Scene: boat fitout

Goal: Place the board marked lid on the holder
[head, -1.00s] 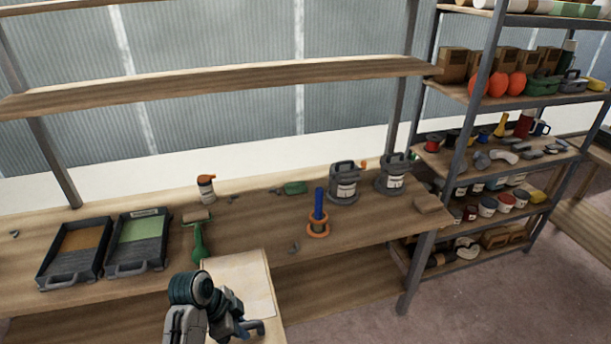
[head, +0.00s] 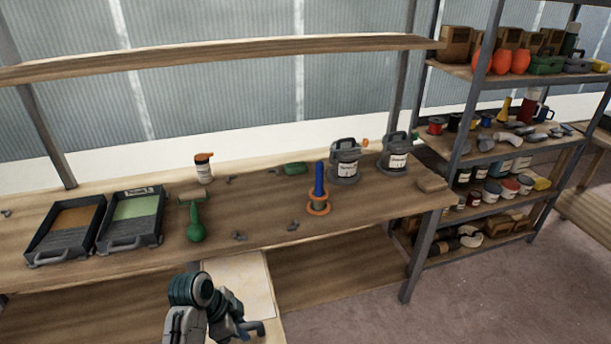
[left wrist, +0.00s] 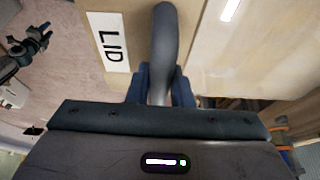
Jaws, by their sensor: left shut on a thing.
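The board marked lid (head: 245,283) is a pale flat panel in front of the bench's near edge in the head view. In the left wrist view the board (left wrist: 93,12) shows a white LID label and a grey curved handle (left wrist: 165,35). My left gripper (head: 243,326) is shut on that handle; its blue fingers (left wrist: 160,88) sit on both sides of it. A dark jointed part at the left of the wrist view looks like my right gripper (left wrist: 28,45), too small to read. I cannot tell which thing is the holder.
A loaded shelf rack (head: 465,150) stands at right. Open floor (head: 350,318) lies right of the board.

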